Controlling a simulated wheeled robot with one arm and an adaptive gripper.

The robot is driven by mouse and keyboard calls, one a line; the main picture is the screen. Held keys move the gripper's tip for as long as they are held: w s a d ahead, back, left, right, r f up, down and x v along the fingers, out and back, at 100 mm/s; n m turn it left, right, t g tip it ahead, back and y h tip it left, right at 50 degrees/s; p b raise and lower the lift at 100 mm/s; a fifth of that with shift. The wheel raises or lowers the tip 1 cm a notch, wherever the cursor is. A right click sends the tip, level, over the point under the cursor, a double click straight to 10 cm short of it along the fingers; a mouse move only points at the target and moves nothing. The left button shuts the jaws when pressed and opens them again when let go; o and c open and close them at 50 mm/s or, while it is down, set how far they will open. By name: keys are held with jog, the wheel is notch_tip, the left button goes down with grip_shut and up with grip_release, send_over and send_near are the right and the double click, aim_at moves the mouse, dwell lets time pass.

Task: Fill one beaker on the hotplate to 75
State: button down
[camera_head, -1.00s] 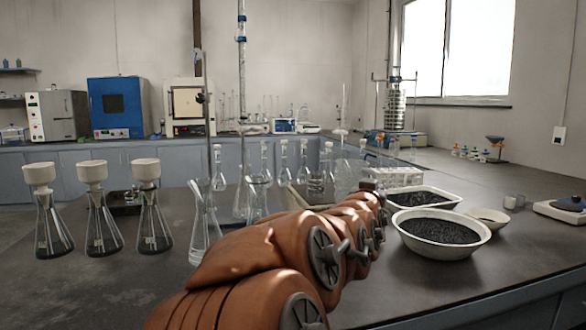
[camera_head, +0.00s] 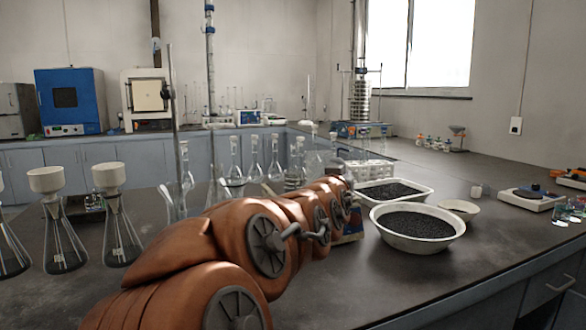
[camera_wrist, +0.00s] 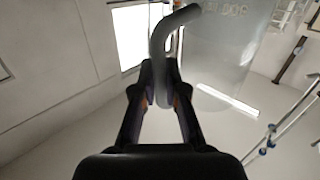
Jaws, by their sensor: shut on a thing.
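In the wrist view my gripper (camera_wrist: 163,85) is shut on the curved grey handle (camera_wrist: 160,42) of a clear glass vessel (camera_wrist: 215,65). The vessel has faint markings on its wall and fills much of the upper right of that view. How much liquid it holds cannot be told. In the head view my arm hides my gripper, and the vessel is not clearly seen. A low white device with a dark top (camera_head: 530,199) stands at the right of the bench; I cannot tell whether it is the hotplate. Small glassware (camera_head: 570,213) at the right edge may include beakers.
A white bowl of black grains (camera_head: 418,238), a tray of black grains (camera_head: 430,191) and a small dish (camera_head: 458,209) stand right of my arm. Funnel-topped flasks (camera_head: 117,230) stand at left, with several flasks behind my arm. The front right bench is clear.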

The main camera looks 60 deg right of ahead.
aim_at(332, 156)
jog(key=shift+w+d+r+n+g+y+p, duration=0.15)
jog(key=shift+w+r+n+y+p, duration=0.15)
jog(key=shift+r+p, duration=0.4)
jog(key=shift+w+d+r+n+g+y+p, duration=0.15)
jog(key=shift+w+r+n+p, duration=0.25)
jog(key=shift+p, duration=0.45)
jog(key=shift+w+d+r+n+g+y+p, duration=0.1)
jog(key=shift+w+r+n+y+p, duration=0.15)
jog(key=shift+w+r+n+p, duration=0.4)
jog(key=p, duration=0.1)
jog(key=w+r+n+y+p, duration=0.1)
jog(key=p, duration=0.1)
jog(key=shift+d+g, duration=0.2)
jog(key=shift+g, duration=0.1)
jog(key=p, duration=0.1)
jog(key=w, duration=0.1)
jog(key=p, duration=0.1)
jog(key=shift+w+d+r+n+g+y+p, duration=0.25)
jog(key=shift+w+d+n+g+y+p, duration=0.05)
jog(key=shift+n+g, duration=0.1)
jog(key=r+p, duration=0.1)
jog(key=p, duration=0.1)
jog(key=w+n+g+p, duration=0.1)
jog(key=p, duration=0.1)
jog(key=shift+w+d+r+y, duration=0.1)
jog(key=shift+d+r+y, duration=0.2)
jog(key=shift+r, duration=0.1)
